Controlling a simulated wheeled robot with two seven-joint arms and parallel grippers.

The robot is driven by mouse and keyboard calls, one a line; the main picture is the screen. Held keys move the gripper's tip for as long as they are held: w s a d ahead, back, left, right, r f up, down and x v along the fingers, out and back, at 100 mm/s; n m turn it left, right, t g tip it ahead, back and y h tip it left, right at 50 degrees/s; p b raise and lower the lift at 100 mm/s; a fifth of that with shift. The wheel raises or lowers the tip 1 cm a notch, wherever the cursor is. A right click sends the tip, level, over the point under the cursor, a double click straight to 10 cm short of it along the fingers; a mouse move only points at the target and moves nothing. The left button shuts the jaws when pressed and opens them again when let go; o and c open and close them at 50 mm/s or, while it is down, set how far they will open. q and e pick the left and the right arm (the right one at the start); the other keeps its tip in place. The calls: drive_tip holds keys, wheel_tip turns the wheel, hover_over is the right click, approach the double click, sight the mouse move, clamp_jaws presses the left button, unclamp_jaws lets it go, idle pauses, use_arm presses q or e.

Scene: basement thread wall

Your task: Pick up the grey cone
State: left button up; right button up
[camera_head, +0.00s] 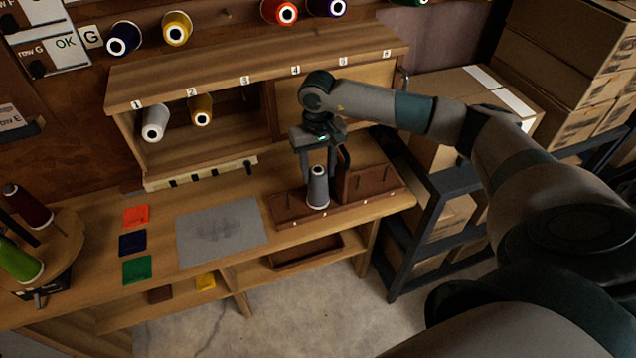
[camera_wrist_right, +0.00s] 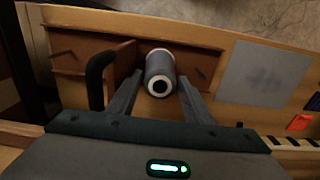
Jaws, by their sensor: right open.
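The grey cone (camera_head: 318,188) stands upright on a brown wooden pegged rack on the bench, with its narrow end up. In the right wrist view the grey cone (camera_wrist_right: 159,75) shows its dark top hole between the fingers. My right gripper (camera_head: 318,174) is above and around the cone's upper part, fingers pointing down, one on each side. The right wrist view shows the open fingers (camera_wrist_right: 160,92) with the cone between them; whether they touch it I cannot tell. My left gripper is not in view.
The rack (camera_head: 289,208) has an upright wooden part with a dark handle close beside the gripper. A grey mat (camera_head: 222,229) lies to the left. A cabinet (camera_head: 190,92) with a white and a yellow cone stands behind. Cardboard boxes (camera_head: 462,105) fill a shelf at right.

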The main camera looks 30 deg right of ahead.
drive_tip(key=shift+f, duration=0.2)
idle(0.3)
clamp_jaws()
drive_tip(key=shift+r, duration=0.1)
drive_tip(key=shift+w+r+b, duration=0.1)
drive_tip(key=shift+r+b, duration=0.3)
drive_tip(key=shift+r, duration=0.05)
wheel_tip(320, 180, up, 9)
drive_tip(key=b, duration=0.3)
